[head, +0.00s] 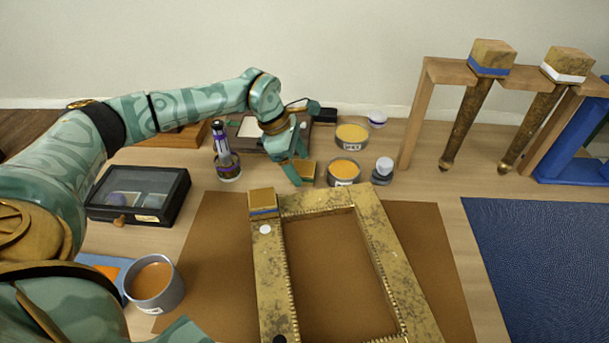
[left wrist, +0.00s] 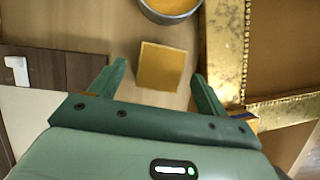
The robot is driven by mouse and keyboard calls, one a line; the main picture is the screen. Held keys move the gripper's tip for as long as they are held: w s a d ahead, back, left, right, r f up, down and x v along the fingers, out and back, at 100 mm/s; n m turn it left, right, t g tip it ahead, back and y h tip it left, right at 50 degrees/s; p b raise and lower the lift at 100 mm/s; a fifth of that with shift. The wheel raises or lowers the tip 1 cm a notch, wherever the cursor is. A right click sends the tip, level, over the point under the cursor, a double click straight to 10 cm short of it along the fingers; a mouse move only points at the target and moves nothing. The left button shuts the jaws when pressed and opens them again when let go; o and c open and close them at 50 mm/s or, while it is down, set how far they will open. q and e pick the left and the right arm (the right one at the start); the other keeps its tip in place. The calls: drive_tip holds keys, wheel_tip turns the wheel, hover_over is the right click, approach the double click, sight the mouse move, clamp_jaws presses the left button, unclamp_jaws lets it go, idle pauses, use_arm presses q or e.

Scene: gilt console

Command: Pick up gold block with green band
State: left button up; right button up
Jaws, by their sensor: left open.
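A gold block (head: 307,171) stands on the table just behind the gilt frame, left of a tin of yellow paste. In the left wrist view the block (left wrist: 160,66) shows its plain gold top, between and slightly beyond my fingers; no green band can be made out. My left gripper (head: 296,166) is open and points down at the block, with a finger on either side in the wrist view (left wrist: 158,82). Whether the fingers touch the block cannot be told. My right gripper is not in view.
The gilt frame (head: 379,243) lies on a brown mat, with a blue-banded gold block (head: 262,201) on its corner. Two legs hang in a wooden rack (head: 419,112).

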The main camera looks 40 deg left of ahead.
use_arm(q)
drive_tip(key=shift+x, duration=1.1)
drive_tip(key=shift+r, duration=0.1)
drive_tip(key=shift+c, duration=0.3)
drive_tip(key=c, duration=1)
drive_tip(key=shift+a+r, duration=0.1)
